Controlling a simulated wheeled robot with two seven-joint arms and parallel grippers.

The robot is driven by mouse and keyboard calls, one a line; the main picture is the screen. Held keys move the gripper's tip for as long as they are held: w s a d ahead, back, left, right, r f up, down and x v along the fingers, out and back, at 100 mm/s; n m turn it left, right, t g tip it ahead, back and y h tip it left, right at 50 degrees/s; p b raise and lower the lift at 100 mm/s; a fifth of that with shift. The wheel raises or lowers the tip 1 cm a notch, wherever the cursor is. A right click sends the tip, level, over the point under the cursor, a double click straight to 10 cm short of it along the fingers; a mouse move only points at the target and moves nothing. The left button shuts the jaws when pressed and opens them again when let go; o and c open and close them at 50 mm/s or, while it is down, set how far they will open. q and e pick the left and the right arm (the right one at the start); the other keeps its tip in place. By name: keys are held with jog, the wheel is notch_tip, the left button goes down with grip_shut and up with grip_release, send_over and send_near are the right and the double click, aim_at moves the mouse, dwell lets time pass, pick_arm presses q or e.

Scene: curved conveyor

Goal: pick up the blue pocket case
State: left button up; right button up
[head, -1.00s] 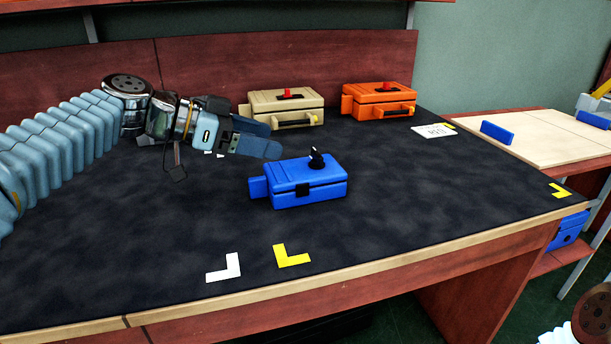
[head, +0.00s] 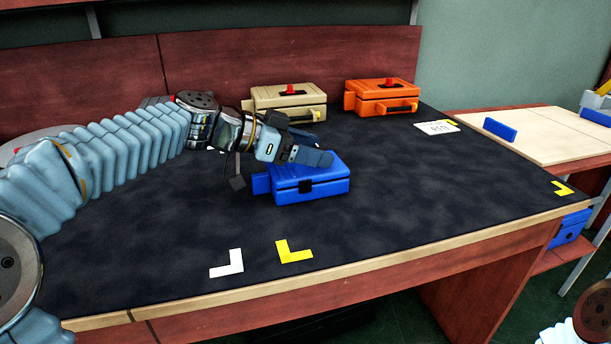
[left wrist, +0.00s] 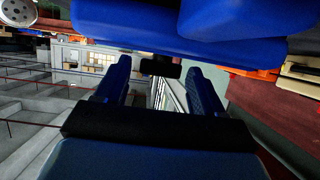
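The blue pocket case (head: 325,187) lies flat on the dark table top, with a black latch on its front side. My left gripper (head: 318,158) is at the top of the case, and its fingers cover the black knob there in the head view. In the left wrist view the blue case (left wrist: 150,28) fills the upper part. There the two blue fingers of my left gripper (left wrist: 160,78) stand apart. A small black part (left wrist: 160,66) shows between them; I cannot tell whether the fingers touch it. My right gripper is not in view.
A beige case (head: 288,103) and an orange case (head: 382,98) stand along the back of the table. A white card (head: 436,128) lies at the right. White and yellow corner marks (head: 293,251) lie near the front edge.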

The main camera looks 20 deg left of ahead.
pick_arm(q)
jog(key=c, duration=1.2)
grip_shut()
jog(key=shift+r, duration=0.2)
